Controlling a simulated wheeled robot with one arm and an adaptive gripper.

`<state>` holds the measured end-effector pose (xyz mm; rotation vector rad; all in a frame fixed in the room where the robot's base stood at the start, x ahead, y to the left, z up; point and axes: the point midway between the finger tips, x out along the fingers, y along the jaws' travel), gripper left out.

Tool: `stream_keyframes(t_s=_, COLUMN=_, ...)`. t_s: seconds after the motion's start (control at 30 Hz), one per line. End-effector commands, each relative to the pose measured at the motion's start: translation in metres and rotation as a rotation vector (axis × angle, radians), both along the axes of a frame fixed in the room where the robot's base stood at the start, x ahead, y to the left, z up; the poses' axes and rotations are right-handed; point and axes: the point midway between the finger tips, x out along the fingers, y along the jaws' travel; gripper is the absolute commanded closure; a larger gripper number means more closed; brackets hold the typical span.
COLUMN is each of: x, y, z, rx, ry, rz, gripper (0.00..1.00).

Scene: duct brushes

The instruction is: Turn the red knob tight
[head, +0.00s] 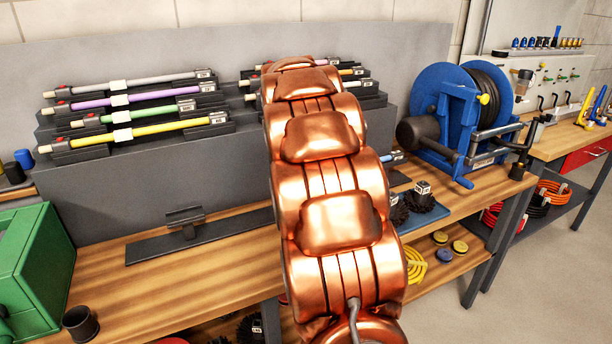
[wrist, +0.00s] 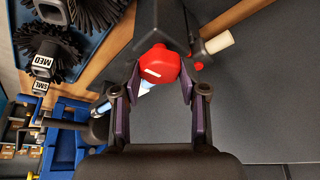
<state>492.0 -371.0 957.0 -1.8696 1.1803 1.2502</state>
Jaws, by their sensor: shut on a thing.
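A cream rod end (wrist: 218,42) and a smaller red part (wrist: 198,66) are just right of the knob. In the head view my copper arm hides the gripper and this knob.
Racked coloured rods (head: 150,129) stand on the grey stepped stand (head: 100,184). A blue hose reel (head: 442,92) is to the right. Black brushes (wrist: 58,65) lie beside the stand. A green box (head: 32,262) and dark cup (head: 80,322) are at left.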

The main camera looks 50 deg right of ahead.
Motion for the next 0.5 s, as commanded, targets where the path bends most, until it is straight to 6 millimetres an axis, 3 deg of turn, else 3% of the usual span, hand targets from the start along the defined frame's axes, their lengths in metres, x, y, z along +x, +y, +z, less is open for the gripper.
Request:
stream_keyframes(t_s=0.43, x=0.0007, y=-0.0001, z=0.0009, rx=-0.001, ry=-0.003, rz=-0.011, gripper=0.92)
stream_keyframes(t_s=0.47, x=0.0008, y=0.0000, z=0.0009, rx=-0.001, ry=-0.003, rz=-0.011, gripper=0.56)
stream_keyframes(t_s=0.5, x=0.0007, y=0.0000, z=0.0010, rx=-0.001, ry=-0.003, rz=-0.011, gripper=0.52)
